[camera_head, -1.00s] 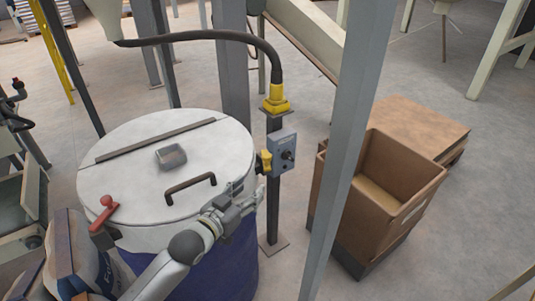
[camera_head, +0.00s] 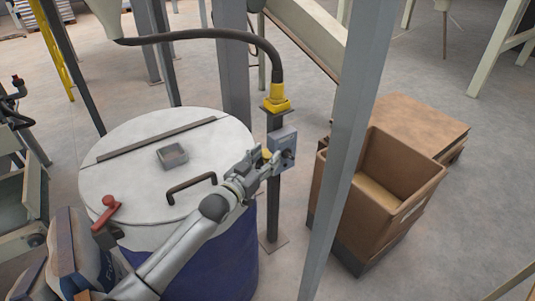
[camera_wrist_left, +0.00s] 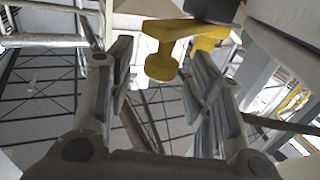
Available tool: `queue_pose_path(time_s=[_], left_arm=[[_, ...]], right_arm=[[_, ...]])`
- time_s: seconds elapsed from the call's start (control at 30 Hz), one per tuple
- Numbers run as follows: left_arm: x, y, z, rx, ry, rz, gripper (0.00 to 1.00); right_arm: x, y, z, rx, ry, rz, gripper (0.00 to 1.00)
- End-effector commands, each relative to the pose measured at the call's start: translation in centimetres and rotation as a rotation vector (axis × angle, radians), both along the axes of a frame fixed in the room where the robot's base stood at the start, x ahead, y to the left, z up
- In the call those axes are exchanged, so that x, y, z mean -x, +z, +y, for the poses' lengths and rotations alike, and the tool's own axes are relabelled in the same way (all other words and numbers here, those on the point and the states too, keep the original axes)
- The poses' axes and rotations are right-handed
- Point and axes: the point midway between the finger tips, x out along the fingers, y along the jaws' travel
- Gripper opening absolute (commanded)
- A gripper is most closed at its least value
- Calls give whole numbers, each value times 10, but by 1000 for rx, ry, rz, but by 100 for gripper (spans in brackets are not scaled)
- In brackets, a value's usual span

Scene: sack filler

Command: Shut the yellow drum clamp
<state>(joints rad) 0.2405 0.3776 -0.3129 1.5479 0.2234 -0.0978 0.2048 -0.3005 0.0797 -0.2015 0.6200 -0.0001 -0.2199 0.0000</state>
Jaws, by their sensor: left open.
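The yellow clamp (camera_head: 266,154) sits on the side of a grey box (camera_head: 284,146) on a post beside the drum, mostly covered by my gripper in the head view. In the left wrist view the yellow clamp (camera_wrist_left: 172,50) shows a rounded end and a bar, near and between the finger ends. My left gripper (camera_head: 266,162) is at the clamp with its fingers apart on either side. Whether they touch it I cannot tell. My right gripper is not in view.
The large drum (camera_head: 215,253) has a white lid with a dark handle (camera_head: 191,186) and a red-handled lever (camera_head: 105,212). A grey upright (camera_head: 347,150) and a brown open box (camera_head: 375,200) stand to the right. Sacks (camera_head: 75,255) lie at the lower left.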

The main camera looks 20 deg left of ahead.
Motion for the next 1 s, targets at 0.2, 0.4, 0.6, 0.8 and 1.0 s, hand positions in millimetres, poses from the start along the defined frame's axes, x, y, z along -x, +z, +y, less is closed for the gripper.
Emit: queue_pose_path(time_s=[0.2, 0.4, 0.6, 0.8, 1.0], left_arm=[[-14, 0, -4, 0, -1, -1, 48], [-16, 0, -5, 0, -1, 0, 48], [-15, 0, -5, 0, -1, 0, 37], [-15, 0, -5, 0, 0, 0, 12], [-15, 0, -5, 0, 0, 0, 0]], right_arm=[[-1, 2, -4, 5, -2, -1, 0], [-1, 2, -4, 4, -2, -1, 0], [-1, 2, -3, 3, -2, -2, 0], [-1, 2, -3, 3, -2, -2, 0], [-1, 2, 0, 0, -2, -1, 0]])
